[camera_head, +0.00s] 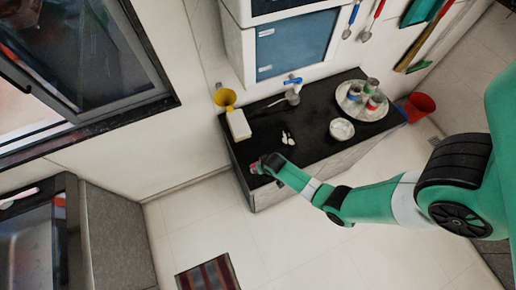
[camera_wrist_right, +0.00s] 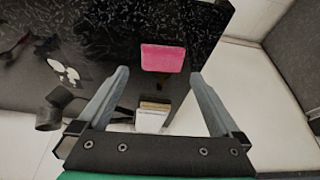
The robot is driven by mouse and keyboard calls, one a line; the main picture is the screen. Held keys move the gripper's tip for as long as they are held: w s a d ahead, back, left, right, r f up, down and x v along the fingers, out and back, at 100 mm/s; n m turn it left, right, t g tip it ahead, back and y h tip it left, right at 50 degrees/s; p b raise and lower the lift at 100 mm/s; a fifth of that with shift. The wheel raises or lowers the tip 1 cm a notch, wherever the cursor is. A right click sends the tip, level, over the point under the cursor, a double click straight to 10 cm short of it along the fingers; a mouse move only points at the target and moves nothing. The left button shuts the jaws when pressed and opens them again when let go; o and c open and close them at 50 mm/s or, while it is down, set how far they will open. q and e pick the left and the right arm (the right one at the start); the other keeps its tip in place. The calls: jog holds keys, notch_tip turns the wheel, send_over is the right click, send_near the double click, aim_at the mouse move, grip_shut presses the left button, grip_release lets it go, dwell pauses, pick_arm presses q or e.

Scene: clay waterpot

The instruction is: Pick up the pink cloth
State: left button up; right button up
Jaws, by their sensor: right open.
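The pink cloth (camera_wrist_right: 163,58) lies flat on the dark countertop (camera_wrist_right: 110,25), close to its edge. In the head view the cloth (camera_head: 254,168) is a small pink patch beside my right gripper (camera_head: 264,164), at the counter's near left corner. In the right wrist view my right gripper (camera_wrist_right: 160,74) is open, its two pale fingers well apart. The cloth lies just beyond the fingertips, in line with the gap between them. I cannot tell the height of the fingers above it. My left gripper is not in view.
Small white pieces (camera_head: 287,138) lie mid-counter. A red bucket (camera_head: 420,105) stands beyond the right end. The counter around the cloth is mostly clear.

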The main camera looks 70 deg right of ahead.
jog(key=b+x, duration=0.4)
jog(key=x, duration=0.1)
jog(key=shift+w+f, duration=0.2)
jog(key=shift+f, duration=0.1)
jog(key=c, duration=1.1)
jog(key=shift+o, duration=0.2)
jog(key=shift+r, duration=0.15)
